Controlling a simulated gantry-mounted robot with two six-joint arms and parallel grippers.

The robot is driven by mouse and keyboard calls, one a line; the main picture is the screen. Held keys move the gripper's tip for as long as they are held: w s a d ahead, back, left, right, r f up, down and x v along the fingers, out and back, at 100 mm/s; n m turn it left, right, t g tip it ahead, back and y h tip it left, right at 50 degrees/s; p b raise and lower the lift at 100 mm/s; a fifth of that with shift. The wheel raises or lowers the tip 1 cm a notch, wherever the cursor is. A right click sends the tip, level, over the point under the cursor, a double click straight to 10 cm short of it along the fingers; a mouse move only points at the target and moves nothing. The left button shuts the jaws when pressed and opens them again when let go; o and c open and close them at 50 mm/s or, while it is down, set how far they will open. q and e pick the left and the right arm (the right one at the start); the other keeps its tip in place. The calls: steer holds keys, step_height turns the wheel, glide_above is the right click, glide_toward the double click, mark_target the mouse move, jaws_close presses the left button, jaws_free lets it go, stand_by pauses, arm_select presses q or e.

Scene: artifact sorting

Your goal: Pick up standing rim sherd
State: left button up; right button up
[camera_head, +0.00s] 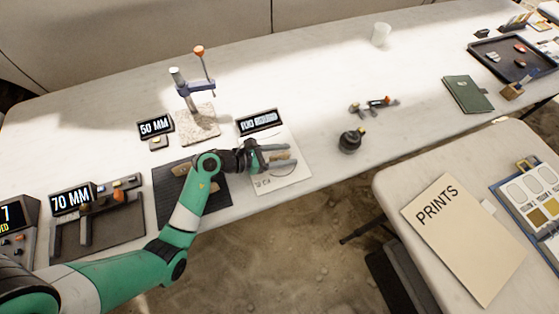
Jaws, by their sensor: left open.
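A small tan piece (281,155), which looks like the rim sherd, is at the white sheet (290,180) on the long table. My left gripper (289,155) reaches in from the left above the sheet, its jaws open, with one finger on either side of the tan piece. I cannot tell whether the fingers touch it, and the gripper partly hides it. Another tan piece (180,168) lies on the dark ribbed mat (165,206), partly behind my arm. My right gripper is not in view.
A stand with a clamp (198,88) rises behind my arm, near the "50 MM" display (155,127). Another display (259,121) stands behind the sheet. A dark round pot (350,141) is to the right. The table's front edge is close to the sheet.

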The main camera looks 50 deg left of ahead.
arm_select(q)
steer(key=shift+w+d+f, duration=0.1)
steer(key=shift+w+d, duration=0.05)
steer(key=shift+w, duration=0.2)
jaws_close()
